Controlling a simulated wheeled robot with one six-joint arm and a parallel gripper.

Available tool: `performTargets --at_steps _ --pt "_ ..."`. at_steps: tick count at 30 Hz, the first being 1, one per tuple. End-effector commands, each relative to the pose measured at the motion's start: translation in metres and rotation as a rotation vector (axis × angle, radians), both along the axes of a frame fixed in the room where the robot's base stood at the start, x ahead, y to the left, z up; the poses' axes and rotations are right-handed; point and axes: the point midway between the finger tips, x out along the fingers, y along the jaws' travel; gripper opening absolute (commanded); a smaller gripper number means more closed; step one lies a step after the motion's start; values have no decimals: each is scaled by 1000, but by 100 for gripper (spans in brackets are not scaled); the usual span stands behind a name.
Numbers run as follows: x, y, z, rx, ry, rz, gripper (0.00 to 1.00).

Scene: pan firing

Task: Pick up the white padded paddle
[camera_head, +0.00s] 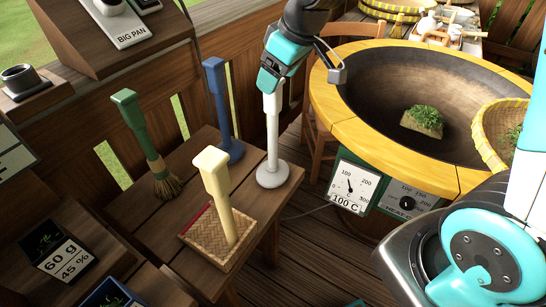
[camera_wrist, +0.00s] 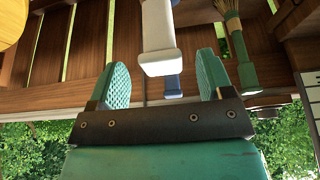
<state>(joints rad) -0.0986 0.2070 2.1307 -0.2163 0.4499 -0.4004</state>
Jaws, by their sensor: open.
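The white padded paddle (camera_head: 272,130) stands upright on its round base at the right edge of the wooden table, handle up. My gripper (camera_head: 271,82) is at the top of its handle. In the wrist view the white handle (camera_wrist: 158,30) reaches in from the top, and its squared end lies between the two teal fingers (camera_wrist: 163,62). The fingers are open, with a gap on each side of the handle. The padded part is out of the wrist view.
A blue tool (camera_head: 218,105), a green-handled brush (camera_head: 140,130) and a cream tool (camera_head: 216,185) on a woven tray (camera_head: 205,258) share the wooden table (camera_head: 175,215). The large pan (camera_head: 375,85) with a yellow rim holds green leaves (camera_head: 424,120). A woven basket (camera_head: 493,130) is at its right.

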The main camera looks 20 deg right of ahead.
Motion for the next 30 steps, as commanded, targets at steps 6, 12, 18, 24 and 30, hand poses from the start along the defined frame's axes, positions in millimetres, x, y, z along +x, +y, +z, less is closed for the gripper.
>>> performTargets --at_steps 6,12,18,24,30 --pt "11 10 -31 -1 5 1 73" --pt "15 13 -40 0 1 0 73" --pt "15 13 -40 0 1 0 62" --pt "15 12 -40 0 1 0 16" --pt "15 13 -39 1 -1 0 1"
